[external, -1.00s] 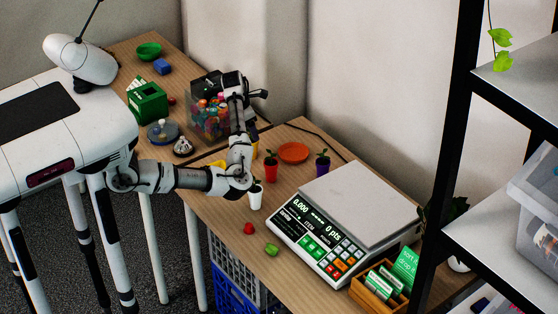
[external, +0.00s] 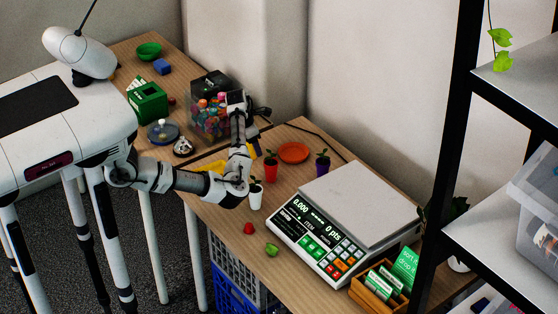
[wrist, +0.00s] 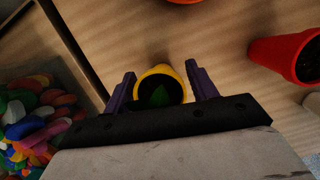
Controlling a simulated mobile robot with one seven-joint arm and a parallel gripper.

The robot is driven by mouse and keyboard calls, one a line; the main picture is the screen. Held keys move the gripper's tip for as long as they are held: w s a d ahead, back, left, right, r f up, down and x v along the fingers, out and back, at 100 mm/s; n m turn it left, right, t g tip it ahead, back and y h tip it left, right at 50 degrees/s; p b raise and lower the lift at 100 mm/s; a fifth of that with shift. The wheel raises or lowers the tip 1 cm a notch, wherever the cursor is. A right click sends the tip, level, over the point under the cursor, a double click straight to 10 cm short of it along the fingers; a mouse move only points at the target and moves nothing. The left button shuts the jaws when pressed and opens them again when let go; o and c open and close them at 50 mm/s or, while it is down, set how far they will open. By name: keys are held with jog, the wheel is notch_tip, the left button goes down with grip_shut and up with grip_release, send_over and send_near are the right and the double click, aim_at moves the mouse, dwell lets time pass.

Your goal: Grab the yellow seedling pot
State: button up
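The yellow seedling pot (wrist: 158,71) with a green leaf and dark soil is in the wrist view, between the two purple fingers of my gripper (wrist: 160,70). The fingers are open, one on each side of the pot, with a gap visible on both sides. In the external view only a small strip of the yellow pot (external: 255,149) shows behind my arm. My arm hides the fingers there.
Red (external: 271,167), white (external: 256,197) and purple (external: 322,164) seedling pots stand nearby. A clear box of colourful pieces (external: 210,122) stands left of my gripper. A scale (external: 360,205) takes up the right side.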

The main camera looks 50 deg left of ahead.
jog(key=c, duration=0.7)
jog(key=shift+r, duration=0.2)
jog(key=shift+c, duration=0.2)
